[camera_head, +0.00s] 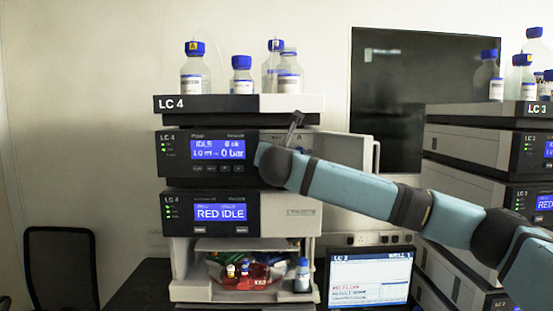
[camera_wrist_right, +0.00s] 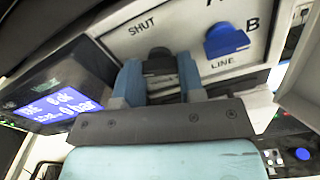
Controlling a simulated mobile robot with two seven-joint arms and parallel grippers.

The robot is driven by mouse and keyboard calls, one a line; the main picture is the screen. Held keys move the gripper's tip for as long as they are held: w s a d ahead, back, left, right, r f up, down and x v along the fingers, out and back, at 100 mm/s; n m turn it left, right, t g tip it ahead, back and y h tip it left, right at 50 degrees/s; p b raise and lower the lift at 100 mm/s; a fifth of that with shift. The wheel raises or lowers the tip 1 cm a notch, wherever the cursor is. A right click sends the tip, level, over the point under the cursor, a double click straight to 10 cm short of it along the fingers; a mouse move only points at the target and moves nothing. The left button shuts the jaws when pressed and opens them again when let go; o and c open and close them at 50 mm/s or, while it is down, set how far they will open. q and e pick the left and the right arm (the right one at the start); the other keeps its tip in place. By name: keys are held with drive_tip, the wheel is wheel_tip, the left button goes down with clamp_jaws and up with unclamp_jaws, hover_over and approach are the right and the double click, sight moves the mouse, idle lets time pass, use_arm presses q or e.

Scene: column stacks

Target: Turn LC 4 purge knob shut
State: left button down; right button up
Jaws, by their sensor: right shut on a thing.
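In the right wrist view, the black purge knob (camera_wrist_right: 158,54) is on the pale front panel under the word SHUT. My right gripper (camera_wrist_right: 160,78) has its two blue fingers on either side of the knob, shut on it. Which way the knob points is hard to tell, as the fingers and gripper body cover part of it. In the head view my right arm hides the knob. My left gripper is not in view.
A blue knob (camera_wrist_right: 226,40) beside B and LINE is close to the right of my fingers. Capped bottles (camera_head: 195,74) stand on the LC 4 top tray (camera_head: 210,104). An open pale door (camera_head: 347,152) is right of the pump.

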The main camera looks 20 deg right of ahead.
drive_tip(key=m+b, duration=0.1)
drive_tip(key=m, duration=0.2)
drive_tip(key=shift+f+m+b, duration=0.2)
drive_tip(key=shift+m+b, duration=0.15)
drive_tip(key=shift+m, duration=0.05)
drive_tip(key=m+b, duration=0.1)
drive_tip(key=m, duration=0.1)
drive_tip(key=shift+a+m, duration=0.1)
drive_tip(key=shift+m, duration=0.2)
drive_tip(key=m+b, duration=0.1)
drive_tip(key=m, duration=0.3)
drive_tip(key=shift+m+b, duration=0.3)
drive_tip(key=shift+b, duration=0.05)
drive_tip(key=shift+r+m+b, duration=0.1)
drive_tip(key=shift+m+b, duration=0.4)
drive_tip(key=shift+m, duration=1.4)
drive_tip(key=o, duration=0.7)
drive_tip(key=shift+c, duration=0.2)
drive_tip(key=shift+r, duration=0.1)
